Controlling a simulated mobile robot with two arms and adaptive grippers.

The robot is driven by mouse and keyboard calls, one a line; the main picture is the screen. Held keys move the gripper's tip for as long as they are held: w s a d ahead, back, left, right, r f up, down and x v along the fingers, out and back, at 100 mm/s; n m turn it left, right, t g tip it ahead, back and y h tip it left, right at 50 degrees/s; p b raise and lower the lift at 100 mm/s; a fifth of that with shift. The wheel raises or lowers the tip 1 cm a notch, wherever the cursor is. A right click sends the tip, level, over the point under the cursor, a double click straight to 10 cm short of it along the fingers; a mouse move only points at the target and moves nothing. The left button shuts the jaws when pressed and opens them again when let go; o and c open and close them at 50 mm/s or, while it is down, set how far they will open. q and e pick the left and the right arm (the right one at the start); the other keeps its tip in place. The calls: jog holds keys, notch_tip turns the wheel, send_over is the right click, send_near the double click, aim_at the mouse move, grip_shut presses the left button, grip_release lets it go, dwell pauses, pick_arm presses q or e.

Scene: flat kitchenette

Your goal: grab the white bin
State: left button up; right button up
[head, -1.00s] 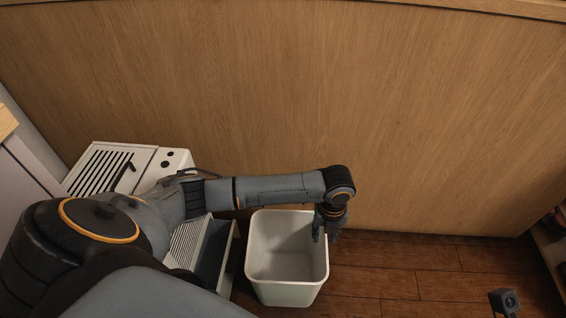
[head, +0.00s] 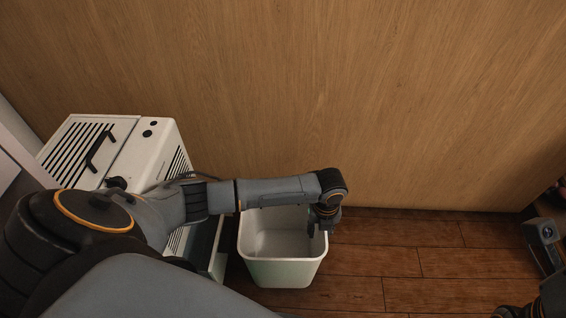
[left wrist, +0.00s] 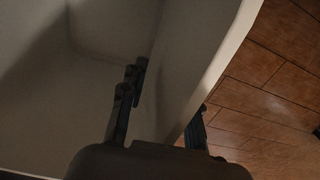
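The white bin (head: 284,272) stands upright on the wooden floor, against or close to the wood panel. My left gripper (head: 320,228) points down at the bin's right rim. In the left wrist view the left gripper (left wrist: 163,105) is open, with one finger inside the bin and the other outside. The bin's wall (left wrist: 212,72) runs between the fingers, with a gap showing on the inner side. Only part of my right arm shows at the lower right of the head view; its fingers cannot be made out.
A white slatted appliance (head: 140,150) stands to the left, behind my left arm. A grey-white open box or drawer (head: 212,250) sits close beside the bin's left side. The wood panel (head: 330,100) closes off the back.

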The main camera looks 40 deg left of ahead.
pick_arm(q)
jog(key=shift+f, duration=0.4)
grip_shut()
jog(key=shift+r, duration=0.25)
